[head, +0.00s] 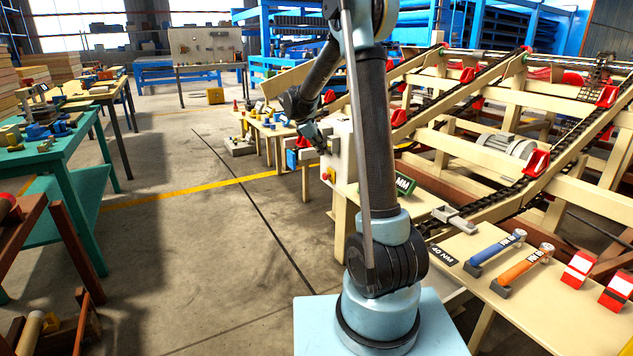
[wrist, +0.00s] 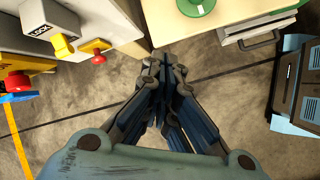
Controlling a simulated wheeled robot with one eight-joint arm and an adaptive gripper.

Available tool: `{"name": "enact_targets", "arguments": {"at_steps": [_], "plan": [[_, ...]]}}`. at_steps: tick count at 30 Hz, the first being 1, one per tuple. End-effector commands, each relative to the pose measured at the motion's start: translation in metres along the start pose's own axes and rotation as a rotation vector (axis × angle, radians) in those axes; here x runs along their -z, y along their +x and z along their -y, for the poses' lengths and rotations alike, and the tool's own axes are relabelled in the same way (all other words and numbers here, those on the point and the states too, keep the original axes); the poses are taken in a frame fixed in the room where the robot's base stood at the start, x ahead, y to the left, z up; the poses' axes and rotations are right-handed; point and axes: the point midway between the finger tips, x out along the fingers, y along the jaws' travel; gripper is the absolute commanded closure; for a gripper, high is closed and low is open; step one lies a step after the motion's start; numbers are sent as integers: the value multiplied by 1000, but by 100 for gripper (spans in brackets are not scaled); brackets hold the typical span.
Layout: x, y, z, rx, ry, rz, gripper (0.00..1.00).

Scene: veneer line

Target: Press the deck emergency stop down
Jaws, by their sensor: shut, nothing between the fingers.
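In the wrist view, a red mushroom-shaped button (wrist: 97,55) with yellow behind it sticks out from a pale housing (wrist: 120,18) at upper left. A second red knob on a yellow body (wrist: 17,82) shows at the left edge, with a blue part beside it. I cannot tell for sure which is the deck emergency stop. In the head view, a small red and yellow control (head: 327,175) shows on the pale cabinet's side. My gripper (wrist: 162,62) is shut and empty, to the right of the nearer red button and apart from it. It also shows by the cabinet in the head view (head: 325,148).
A grey box marked LOCK (wrist: 40,22) with a yellow piece stands beside the red button. A pale table (wrist: 235,18) lies at the top of the wrist view. The conveyor frame (head: 480,130) fills the right of the head view. Open floor (head: 200,240) lies to the left.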

Motion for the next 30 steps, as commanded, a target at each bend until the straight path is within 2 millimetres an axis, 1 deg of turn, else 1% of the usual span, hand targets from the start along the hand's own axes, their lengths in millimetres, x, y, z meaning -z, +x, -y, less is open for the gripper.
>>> {"name": "enact_targets", "arguments": {"at_steps": [1, 6, 15, 24, 30], "plan": [[10, 5, -8, -5, -27, 10, 100], [39, 19, -31, -21, -121, 43, 100], [94, 50, -63, -46, -285, 105, 100], [150, 83, -85, -63, -444, 170, 100], [180, 101, -93, -70, -525, 204, 100]]}}
